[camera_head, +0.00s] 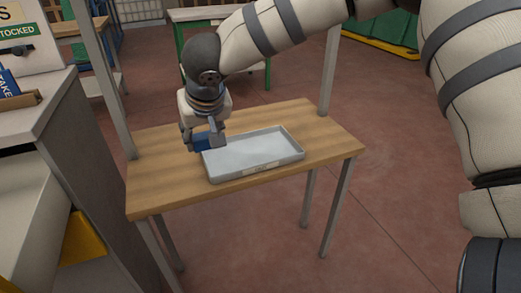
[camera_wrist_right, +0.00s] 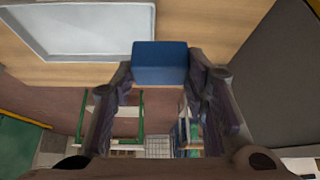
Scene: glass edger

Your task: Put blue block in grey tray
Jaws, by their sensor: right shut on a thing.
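The blue block (camera_head: 201,143) is held between the fingers of my right gripper (camera_head: 206,138), near the left end of the grey tray in the head view. In the right wrist view the blue block (camera_wrist_right: 160,63) sits between the fingertips of the right gripper (camera_wrist_right: 160,72), beside the tray's edge. The grey tray (camera_head: 255,153) lies on the wooden table and looks empty; it also shows at the upper left of the right wrist view (camera_wrist_right: 90,53). Whether the block touches the tray or table cannot be told. My left gripper is not in view.
The wooden table (camera_head: 160,183) has bare top around the tray, with upright posts at its back corners. A grey cabinet (camera_head: 45,125) stands close at the left. Another table (camera_head: 205,13) with green legs is behind.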

